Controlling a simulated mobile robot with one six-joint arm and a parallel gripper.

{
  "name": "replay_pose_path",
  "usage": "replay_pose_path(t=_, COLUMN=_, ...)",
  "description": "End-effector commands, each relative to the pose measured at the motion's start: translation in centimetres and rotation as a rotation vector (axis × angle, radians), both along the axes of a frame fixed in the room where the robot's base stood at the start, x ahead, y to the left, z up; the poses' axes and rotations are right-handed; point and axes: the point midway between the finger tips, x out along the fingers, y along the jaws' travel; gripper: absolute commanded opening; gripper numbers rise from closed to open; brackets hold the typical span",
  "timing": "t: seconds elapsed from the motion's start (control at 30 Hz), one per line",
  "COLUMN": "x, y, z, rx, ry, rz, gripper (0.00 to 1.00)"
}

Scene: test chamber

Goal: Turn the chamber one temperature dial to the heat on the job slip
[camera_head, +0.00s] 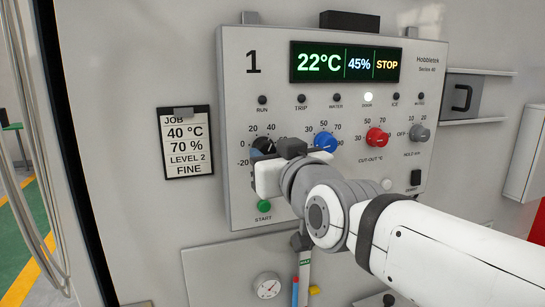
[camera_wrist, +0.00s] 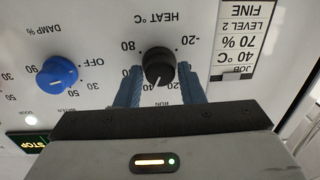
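The job slip (camera_head: 187,141) hangs left of the chamber one panel and reads 40 °C, 70 %, LEVEL 2, FINE. The black HEAT dial (camera_head: 262,146) is at the panel's left, partly hidden by my gripper (camera_head: 290,152). In the upside-down wrist view, the black dial (camera_wrist: 158,66) sits between the two blue-grey fingers of my gripper (camera_wrist: 160,85), which look closed against its sides. Its white pointer is between the 20 and 40 marks. The display (camera_head: 345,63) reads 22°C, 45% and STOP.
To the right are the blue damp dial (camera_head: 325,141), the red cut-out dial (camera_head: 376,137) and the grey hold dial (camera_head: 420,133). A green START button (camera_head: 264,206) is below the HEAT dial. A black switch (camera_head: 416,177) is at the panel's lower right.

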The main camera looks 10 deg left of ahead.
Motion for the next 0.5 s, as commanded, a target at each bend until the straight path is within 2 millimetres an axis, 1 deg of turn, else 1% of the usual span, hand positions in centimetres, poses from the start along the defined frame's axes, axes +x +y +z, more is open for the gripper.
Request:
replay_pose_path(t=0.03, x=0.01, y=0.0, z=-0.01, rx=0.0, ry=0.0, rz=0.0, gripper=0.39)
replay_pose_path(t=0.17, x=0.03, y=-0.02, z=-0.01, rx=0.0, ry=0.0, rz=-0.001, gripper=0.5)
replay_pose_path(t=0.2, x=0.02, y=-0.02, z=0.0, rx=0.0, ry=0.0, rz=-0.001, gripper=0.51)
replay_pose_path(t=0.4, x=0.0, y=-0.06, z=0.0, rx=0.0, ry=0.0, rz=-0.001, gripper=0.51)
replay_pose_path(t=0.5, x=-0.35, y=-0.31, z=0.01, rx=0.0, ry=0.0, rz=-0.001, gripper=0.51)
